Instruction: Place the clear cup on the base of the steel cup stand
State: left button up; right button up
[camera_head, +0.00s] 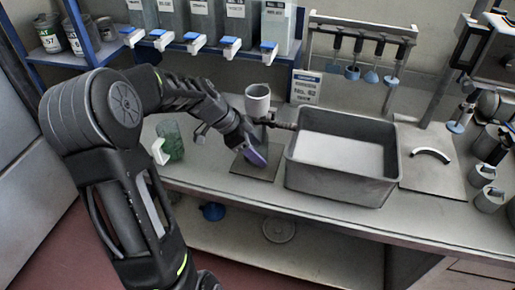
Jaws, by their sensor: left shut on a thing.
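My left gripper (256,152) reaches in from the left and points down over the dark square base (243,167) of the steel cup stand. It is shut on a small purple, tilted thing (258,156) at or just above the base. The fingers hide much of this thing; I cannot tell whether it is the clear cup or touches the base. A see-through greenish cup (173,138) with a white part at its side stands on the counter to the left. A pale grey cup (257,99) sits above and behind the base. My right gripper is not in view.
A deep grey tub (340,186) stands close to the right of the base, with a dark rod (283,125) by its corner. Dispensers with blue-topped taps (230,42) hang behind. A flat plate with a curved handle (432,155) lies farther right. The counter's front strip (225,187) is clear.

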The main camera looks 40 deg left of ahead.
pick_arm(q)
jog(key=shift+w+d+f, duration=0.15)
jog(key=shift+f, duration=0.05)
jog(key=shift+f, duration=0.15)
jog(key=o, duration=1.3)
jog(key=shift+r, duration=0.3)
jog(key=b+v, duration=0.1)
jog(key=v, duration=1)
jog(key=shift+r, duration=0.35)
